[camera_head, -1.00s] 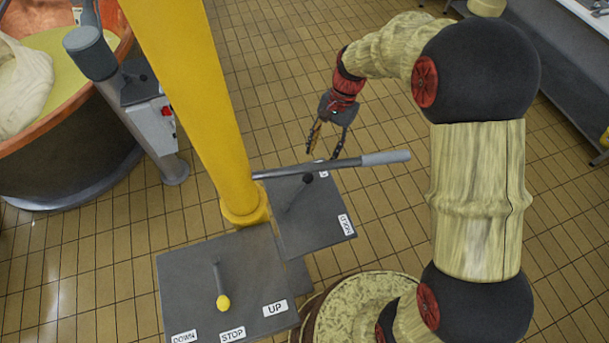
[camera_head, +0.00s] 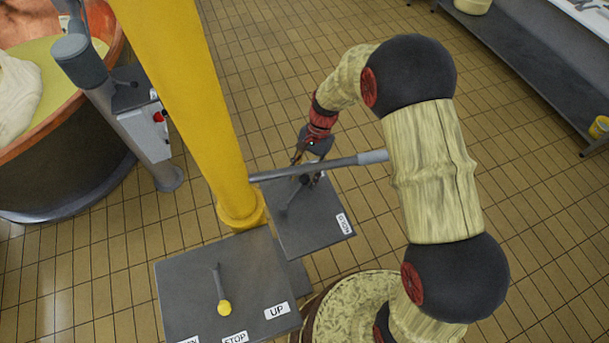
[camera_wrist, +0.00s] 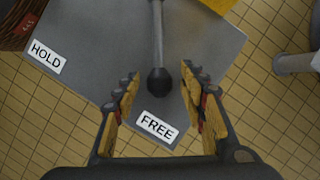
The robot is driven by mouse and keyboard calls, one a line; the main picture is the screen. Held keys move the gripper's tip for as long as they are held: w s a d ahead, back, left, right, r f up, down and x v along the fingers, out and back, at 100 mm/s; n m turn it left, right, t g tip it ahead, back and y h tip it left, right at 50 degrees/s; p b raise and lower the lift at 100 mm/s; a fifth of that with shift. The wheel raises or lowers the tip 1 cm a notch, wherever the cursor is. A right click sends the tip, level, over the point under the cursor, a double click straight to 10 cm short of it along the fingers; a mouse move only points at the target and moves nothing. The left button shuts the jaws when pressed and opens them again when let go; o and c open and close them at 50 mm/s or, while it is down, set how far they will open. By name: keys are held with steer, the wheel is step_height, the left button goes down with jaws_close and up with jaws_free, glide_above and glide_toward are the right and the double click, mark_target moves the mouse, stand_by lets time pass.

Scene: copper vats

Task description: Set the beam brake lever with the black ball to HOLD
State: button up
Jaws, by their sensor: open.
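The beam brake lever ends in a black ball (camera_wrist: 160,81), which in the wrist view sits close to the FREE label (camera_wrist: 157,126). The HOLD label (camera_wrist: 46,56) is at the left of the same grey plate (camera_wrist: 95,45); it also shows in the head view (camera_head: 344,223). My gripper (camera_wrist: 158,80) is open, with one finger on each side of the ball and gaps between. In the head view my gripper (camera_head: 307,170) is at the far end of the plate, partly behind a grey bar, and the ball there is partly hidden.
A grey bar (camera_head: 320,166) crosses above the plate from the yellow column (camera_head: 195,110). A second plate with a yellow ball lever (camera_head: 223,307) and UP and STOP labels is nearer. A copper vat (camera_head: 70,140) stands at the left.

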steer(key=shift+c, duration=1.4)
steer(key=c, duration=0.8)
jaws_close()
